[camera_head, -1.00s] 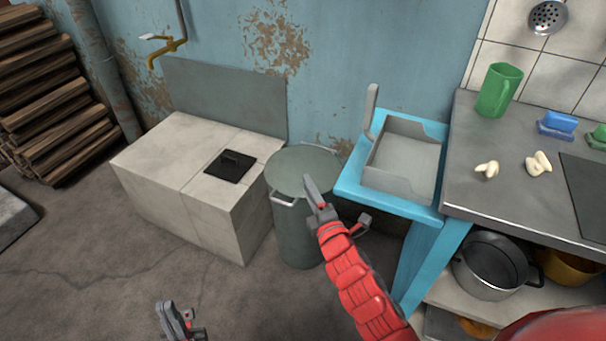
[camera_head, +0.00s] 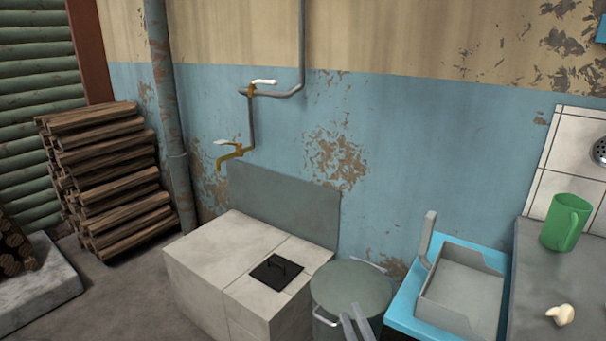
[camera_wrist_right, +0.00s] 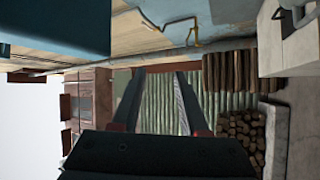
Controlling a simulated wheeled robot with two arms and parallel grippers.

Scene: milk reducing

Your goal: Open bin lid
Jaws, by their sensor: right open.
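The bin (camera_head: 330,325) stands between the tiled block and the blue stand, a grey-green round can with a handle on its front side. Its flat round lid (camera_head: 350,287) lies on top, shut.
A white tiled block (camera_head: 225,265) with a black hatch (camera_head: 277,270) stands left of the bin. A blue stand (camera_head: 405,307) with a grey tray is close on the right. A green mug (camera_head: 565,222) stands on the counter. Firewood (camera_head: 108,180) is stacked at left.

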